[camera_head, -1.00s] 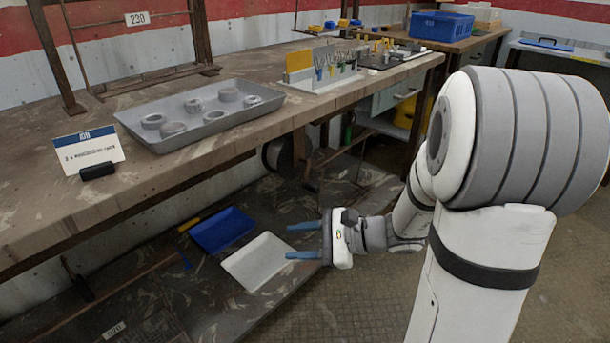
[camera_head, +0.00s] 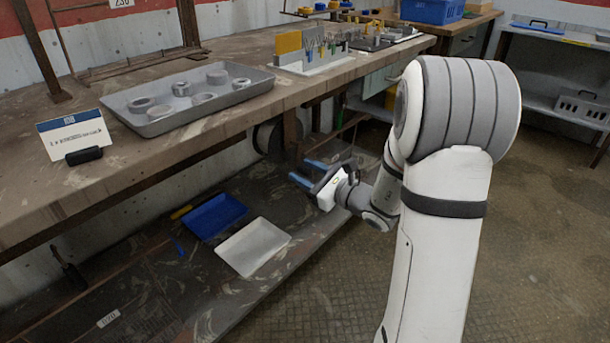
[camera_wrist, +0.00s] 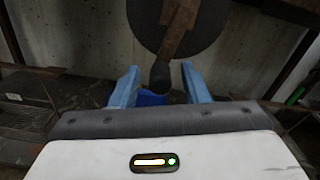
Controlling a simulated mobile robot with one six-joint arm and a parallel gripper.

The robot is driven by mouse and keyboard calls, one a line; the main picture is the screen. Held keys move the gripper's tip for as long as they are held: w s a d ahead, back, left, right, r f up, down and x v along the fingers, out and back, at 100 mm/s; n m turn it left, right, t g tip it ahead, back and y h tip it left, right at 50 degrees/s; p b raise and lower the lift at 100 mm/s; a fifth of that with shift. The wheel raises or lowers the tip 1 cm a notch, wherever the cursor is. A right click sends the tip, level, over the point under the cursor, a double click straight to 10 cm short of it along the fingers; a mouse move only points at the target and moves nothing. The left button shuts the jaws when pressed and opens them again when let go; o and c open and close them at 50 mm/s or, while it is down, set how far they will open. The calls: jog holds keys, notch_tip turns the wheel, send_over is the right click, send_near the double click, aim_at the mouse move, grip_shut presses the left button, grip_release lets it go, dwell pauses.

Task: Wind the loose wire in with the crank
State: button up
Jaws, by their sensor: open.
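A dark round disc (camera_wrist: 185,22), which looks like a reel, hangs under the bench in the wrist view. A rusty brown crank arm (camera_wrist: 180,25) lies across it and ends in a dark knob (camera_wrist: 160,76). My gripper (camera_wrist: 159,84) is open and empty, with the knob showing between its blue fingers; I cannot tell whether it touches them. In the head view the disc (camera_head: 267,138) is partly hidden behind the bench's underparts, and my gripper (camera_head: 306,172) is below and right of it. I cannot make out the loose wire.
The workbench (camera_head: 75,190) runs above the disc and holds a grey tray (camera_head: 190,112) of round parts. A blue tray (camera_head: 214,216) and a white tray (camera_head: 254,247) lie on the low shelf below. The floor (camera_head: 540,240) to the right is clear.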

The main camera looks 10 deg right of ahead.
jog(key=shift+w+a, duration=0.2)
grip_shut()
dwell(0.4)
